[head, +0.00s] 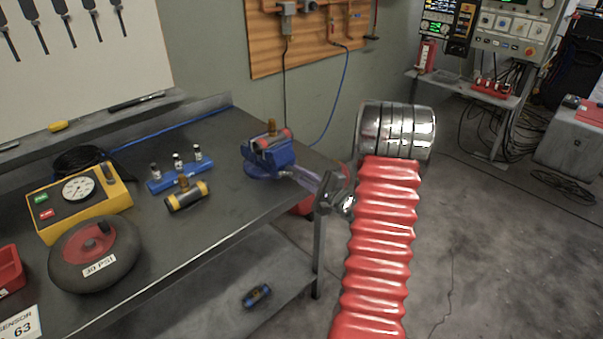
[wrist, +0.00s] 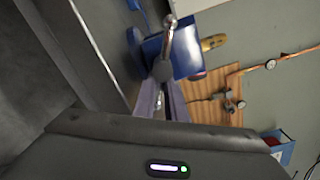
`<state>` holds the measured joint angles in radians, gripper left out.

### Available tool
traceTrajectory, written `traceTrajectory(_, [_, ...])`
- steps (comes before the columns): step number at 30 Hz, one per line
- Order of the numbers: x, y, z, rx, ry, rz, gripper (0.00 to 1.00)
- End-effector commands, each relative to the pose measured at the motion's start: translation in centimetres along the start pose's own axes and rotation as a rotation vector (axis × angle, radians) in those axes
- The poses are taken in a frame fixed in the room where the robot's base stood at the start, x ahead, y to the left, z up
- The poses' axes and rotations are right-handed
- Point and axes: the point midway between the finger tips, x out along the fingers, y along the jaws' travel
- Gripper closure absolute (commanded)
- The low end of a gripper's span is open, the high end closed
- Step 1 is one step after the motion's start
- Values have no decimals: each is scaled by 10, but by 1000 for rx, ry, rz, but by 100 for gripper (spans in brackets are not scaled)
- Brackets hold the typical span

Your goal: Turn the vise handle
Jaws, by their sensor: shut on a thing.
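The blue vise (head: 272,155) sits at the right end of the dark workbench, and its blue body also shows in the wrist view (wrist: 186,52). The vise handle (wrist: 169,36) is a thin metal bar with a round ball end, seen in front of the blue body. My gripper (head: 306,180) reaches to the vise from the right. In the wrist view my gripper's fingers (wrist: 163,88) are closed at the handle's lower part and hide that part. In the head view I cannot make out the handle clearly. A small brass-and-red piece (head: 272,129) shows at the vise's top.
The workbench (head: 225,150) carries a yellow gauge box (head: 80,200), a black wheel (head: 95,255), a blue vial rack (head: 172,178) and a yellow-black cylinder (head: 187,196). A wooden panel (head: 265,50) hangs on the wall behind. The floor at right is open.

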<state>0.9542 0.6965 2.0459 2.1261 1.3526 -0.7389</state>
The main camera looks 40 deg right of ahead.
Motion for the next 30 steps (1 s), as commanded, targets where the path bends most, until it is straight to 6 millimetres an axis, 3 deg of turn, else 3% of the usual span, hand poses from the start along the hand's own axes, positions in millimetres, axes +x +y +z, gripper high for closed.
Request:
traceTrajectory(1, [-1,9,3,49,-5,14,100])
traceTrajectory(30, [-1,22,14,962,-4,13,100])
